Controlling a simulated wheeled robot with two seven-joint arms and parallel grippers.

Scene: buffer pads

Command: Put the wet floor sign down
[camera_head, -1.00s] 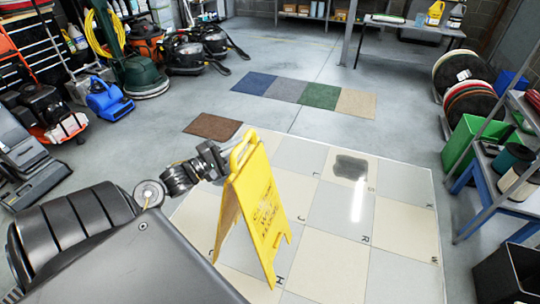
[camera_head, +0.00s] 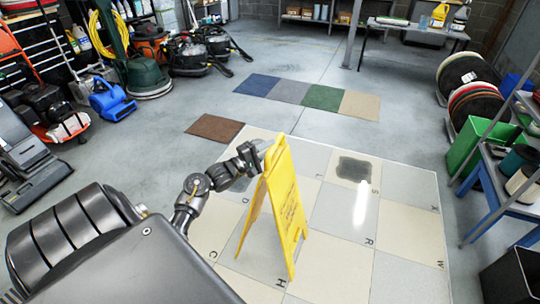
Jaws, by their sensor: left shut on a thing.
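The yellow wet floor sign (camera_head: 285,203) stands opened as an A-frame over the checkered tile floor, its printed panel facing right. My left gripper (camera_head: 262,146) is shut on the sign near its top. Whether the sign's feet touch the tiles or hang just above them I cannot tell. A dark wet patch (camera_head: 353,169) lies on a pale tile, right of and beyond the sign. My right gripper is not in view.
The tiled area (camera_head: 400,220) has lettered squares and is clear around the patch. Carpet samples (camera_head: 322,97) and a brown mat (camera_head: 215,128) lie beyond it. Floor machines (camera_head: 190,52) stand at the back left. A green bin (camera_head: 480,145) and shelving stand at the right.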

